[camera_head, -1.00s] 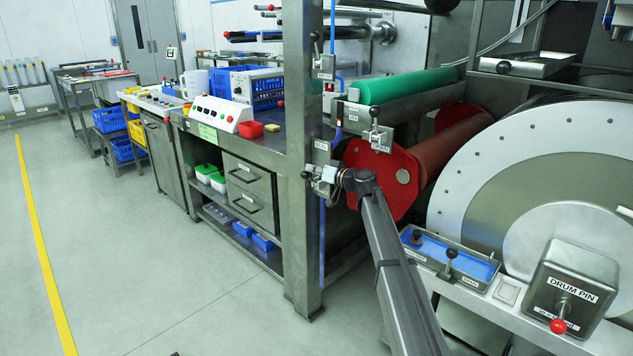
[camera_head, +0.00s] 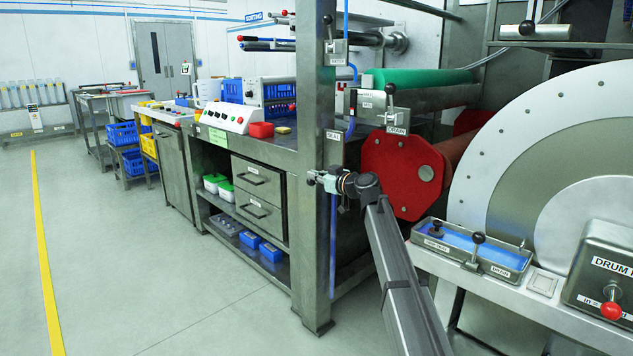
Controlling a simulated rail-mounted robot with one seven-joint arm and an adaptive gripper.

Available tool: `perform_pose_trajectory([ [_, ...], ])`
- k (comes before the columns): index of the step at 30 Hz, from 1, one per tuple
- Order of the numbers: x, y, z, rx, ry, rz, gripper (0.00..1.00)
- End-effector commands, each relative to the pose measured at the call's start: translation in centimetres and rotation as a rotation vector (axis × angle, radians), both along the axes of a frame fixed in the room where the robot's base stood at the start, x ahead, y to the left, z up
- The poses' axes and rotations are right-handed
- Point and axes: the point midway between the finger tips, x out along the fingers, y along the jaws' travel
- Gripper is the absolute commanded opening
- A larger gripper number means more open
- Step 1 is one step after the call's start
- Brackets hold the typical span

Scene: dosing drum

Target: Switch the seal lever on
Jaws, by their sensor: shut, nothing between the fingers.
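The seal label (camera_head: 333,135) is on the front post (camera_head: 316,235), right of the workbench. My gripper (camera_head: 311,177) is small in the view and in front of the post, just below this label. Its fingers point left and look closed with nothing held. The seal lever itself cannot be made out; my gripper and wrist cover the area under the label. Whether the gripper touches the lever, and how the lever is set, cannot be told.
Other black-knobbed levers stand near: one high on the post (camera_head: 328,30), the drain lever (camera_head: 390,105), and two on the blue tray (camera_head: 470,253). A red roller plate (camera_head: 400,170) is behind my arm. The floor on the left is clear.

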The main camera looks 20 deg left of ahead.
Motion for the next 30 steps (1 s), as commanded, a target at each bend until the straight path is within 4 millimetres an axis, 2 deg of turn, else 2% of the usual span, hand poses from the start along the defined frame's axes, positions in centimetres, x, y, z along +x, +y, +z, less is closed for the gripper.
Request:
perform_pose_trajectory([
  [21, -0.2, 0.0, -0.5, -0.001, 0.003, 0.001, 0.00],
  [30, -0.8, -1.6, -0.5, 0.000, 0.002, -0.001, 0.00],
])
